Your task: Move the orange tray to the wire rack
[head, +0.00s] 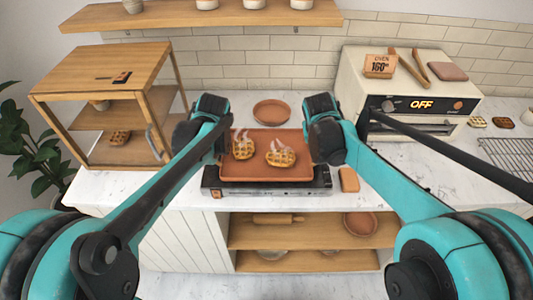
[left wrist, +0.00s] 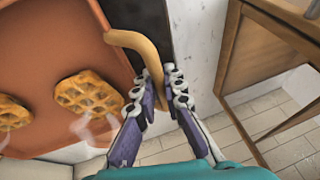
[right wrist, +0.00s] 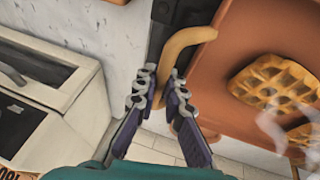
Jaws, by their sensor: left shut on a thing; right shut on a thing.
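The orange tray (head: 270,174) is above a dark flat appliance (head: 268,190) on the counter, with two steaming waffles (head: 281,157) on it. Whether it rests on the appliance or hangs just above, I cannot tell. My left gripper (left wrist: 163,95) is shut on the tray's tan left handle (left wrist: 135,42). My right gripper (right wrist: 168,95) is shut on the tan right handle (right wrist: 185,42). In the head view my wrists hide both handles. The wire rack (head: 511,153) lies on the counter at the far right, partly cut off by the picture's edge and crossed by my right arm.
A cream oven (head: 410,90) marked OFF stands between tray and rack. A wooden cabinet (head: 100,75) stands at left. A terracotta plate (head: 271,111) lies behind the tray, a small tan block (head: 348,180) right of it. Small baked pieces (head: 502,122) lie near the rack.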

